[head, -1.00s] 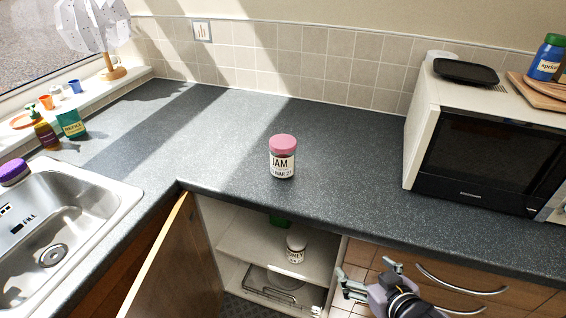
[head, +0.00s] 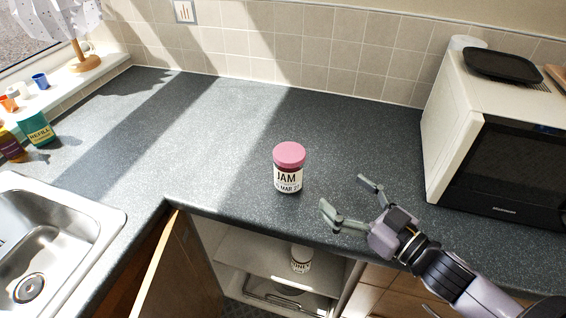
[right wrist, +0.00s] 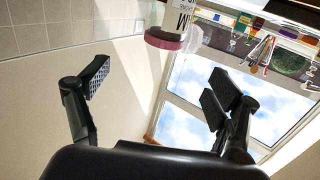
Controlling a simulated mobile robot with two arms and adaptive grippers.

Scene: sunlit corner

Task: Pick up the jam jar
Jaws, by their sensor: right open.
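The jam jar (head: 288,179) stands upright on the dark speckled counter (head: 230,130). It has a pink lid and a white label reading JAM. My right gripper (head: 346,200) is open and empty, over the counter's front edge to the right of the jar, its fingers pointing toward the jar and apart from it. In the right wrist view the jar (right wrist: 182,24) shows at the top, beyond and between the open fingers (right wrist: 152,90), partly cut off by the frame. My left gripper is not in view.
A microwave (head: 440,130) stands at the right. The sink (head: 60,230) is at the left. Below the counter, an open cupboard door (head: 165,270) exposes a shelf with another jar (head: 300,259). The counter around the jam jar is clear.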

